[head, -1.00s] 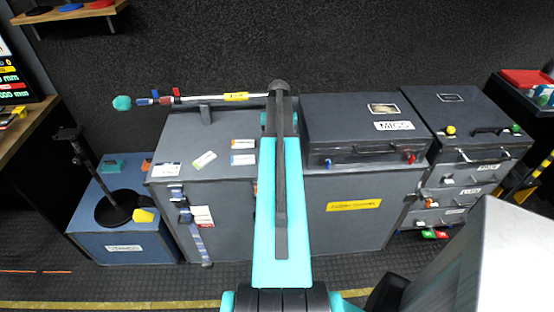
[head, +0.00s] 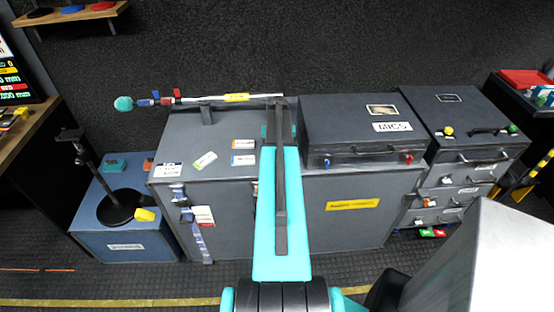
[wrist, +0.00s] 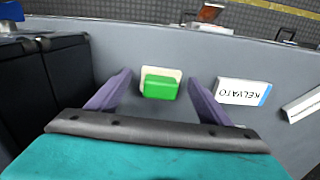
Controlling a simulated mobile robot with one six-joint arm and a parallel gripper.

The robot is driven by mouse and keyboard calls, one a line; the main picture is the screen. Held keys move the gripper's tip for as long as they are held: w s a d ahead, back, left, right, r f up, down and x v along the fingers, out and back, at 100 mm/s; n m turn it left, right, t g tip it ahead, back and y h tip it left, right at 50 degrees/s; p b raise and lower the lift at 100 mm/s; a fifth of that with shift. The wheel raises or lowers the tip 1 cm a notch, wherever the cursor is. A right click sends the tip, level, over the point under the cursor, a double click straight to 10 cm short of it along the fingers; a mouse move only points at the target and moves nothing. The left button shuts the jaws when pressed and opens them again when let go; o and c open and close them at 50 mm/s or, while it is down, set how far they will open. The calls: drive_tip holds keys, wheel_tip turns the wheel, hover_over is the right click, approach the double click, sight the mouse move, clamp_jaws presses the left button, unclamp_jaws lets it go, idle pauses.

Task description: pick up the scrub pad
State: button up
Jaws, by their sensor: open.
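The scrub pad (wrist: 160,85), a green block with a cream layer showing behind it, lies on the grey case top in the wrist view. My gripper (wrist: 158,80) is open, with one purple finger to the left of the pad and one to the right. There is a gap on both sides, and nothing is held. I cannot tell whether the fingertips are at the pad's height. In the head view my teal arm hides the pad and most of the gripper.
The grey case (head: 225,135) also bears white cards (head: 243,160) left of my arm and a boom pole (head: 237,98) along its back. A dark MICS case (head: 350,140) stands close on the right. A card marked KELYATO (wrist: 240,92) lies right of the pad.

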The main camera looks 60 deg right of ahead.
idle(0.4)
drive_tip(key=c, duration=1.1)
drive_tip(key=shift+r, duration=0.15)
drive_tip(key=shift+c, duration=0.2)
drive_tip(key=shift+r+b, duration=0.8)
drive_tip(key=shift+r, duration=0.55)
drive_tip(key=shift+s+a+r, duration=0.15)
drive_tip(key=shift+r, duration=0.15)
drive_tip(key=s+a+r+b, duration=0.1)
drive_tip(key=s+a+b, duration=0.3)
drive_tip(key=s+a, duration=0.5)
drive_tip(key=s, duration=0.3)
drive_tip(key=shift+a+r, duration=0.25)
drive_tip(key=shift+a, duration=0.15)
